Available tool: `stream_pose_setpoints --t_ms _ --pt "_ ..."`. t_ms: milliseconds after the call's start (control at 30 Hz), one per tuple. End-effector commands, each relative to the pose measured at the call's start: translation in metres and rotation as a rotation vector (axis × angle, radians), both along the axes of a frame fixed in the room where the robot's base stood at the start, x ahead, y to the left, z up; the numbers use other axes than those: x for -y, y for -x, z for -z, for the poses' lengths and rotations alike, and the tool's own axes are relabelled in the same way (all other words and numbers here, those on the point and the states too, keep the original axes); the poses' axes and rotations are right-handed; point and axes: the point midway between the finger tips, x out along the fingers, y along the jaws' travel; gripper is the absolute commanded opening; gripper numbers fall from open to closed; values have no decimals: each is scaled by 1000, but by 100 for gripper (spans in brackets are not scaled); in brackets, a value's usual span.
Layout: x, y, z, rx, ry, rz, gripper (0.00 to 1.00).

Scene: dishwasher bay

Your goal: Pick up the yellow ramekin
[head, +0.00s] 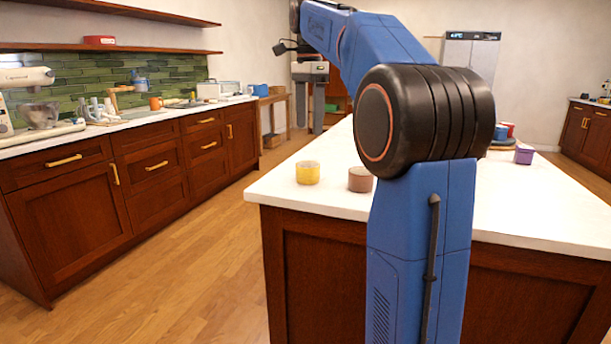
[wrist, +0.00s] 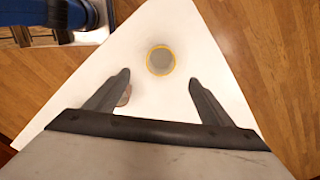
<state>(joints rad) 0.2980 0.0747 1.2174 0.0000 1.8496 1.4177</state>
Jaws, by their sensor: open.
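The yellow ramekin (head: 308,173) stands upright on the white top of the island counter, near its left corner. In the wrist view the ramekin (wrist: 160,61) shows from above as a yellow rim with a grey inside, a little beyond the fingertips and between their lines. My gripper (head: 309,127) hangs fingers down above the counter in the head view, apart from the ramekin. In the wrist view my gripper (wrist: 159,77) is open, with nothing between its fingers.
A brown ramekin (head: 360,179) stands just right of the yellow one, partly behind my left finger in the wrist view. The island counter (head: 275,187) ends close by. A purple container (head: 524,155) and other dishes stand farther right. A side counter (head: 150,117) runs along the left wall.

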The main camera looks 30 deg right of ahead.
Motion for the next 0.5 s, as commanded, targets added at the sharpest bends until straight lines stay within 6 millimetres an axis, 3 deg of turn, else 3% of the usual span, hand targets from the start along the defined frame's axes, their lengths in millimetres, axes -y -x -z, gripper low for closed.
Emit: stream_pose_setpoints --t_ms 300,500 --pt "0 1 57 -2 0 -1 75" --pt "0 0 84 -2 0 -2 75"
